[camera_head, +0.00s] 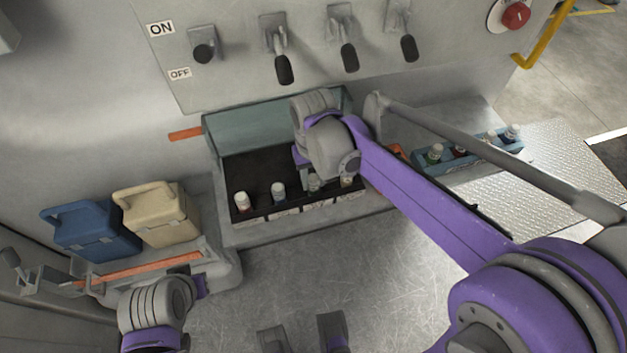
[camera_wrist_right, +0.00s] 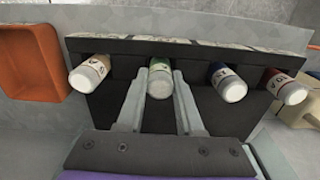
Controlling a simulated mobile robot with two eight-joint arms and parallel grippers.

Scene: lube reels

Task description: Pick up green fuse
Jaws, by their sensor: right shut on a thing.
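The green fuse (camera_wrist_right: 160,78), with a white cap, stands in the dark fuse holder (camera_wrist_right: 120,47) between a brown-marked and a blue fuse. My right gripper (camera_wrist_right: 160,88) has one finger on each side of it and is shut on it. In the head view the right gripper (camera_head: 311,175) reaches down into the open box, and its wrist partly covers the green fuse (camera_head: 314,184). The fuse looks still seated in the holder.
A red fuse (camera_head: 242,203) and a blue fuse (camera_head: 278,191) share the holder. A blue tray (camera_head: 462,160) at right holds several other fuses, one green. Blue (camera_head: 90,232) and beige (camera_head: 158,215) canisters stand at left. Switches (camera_head: 283,68) line the wall above.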

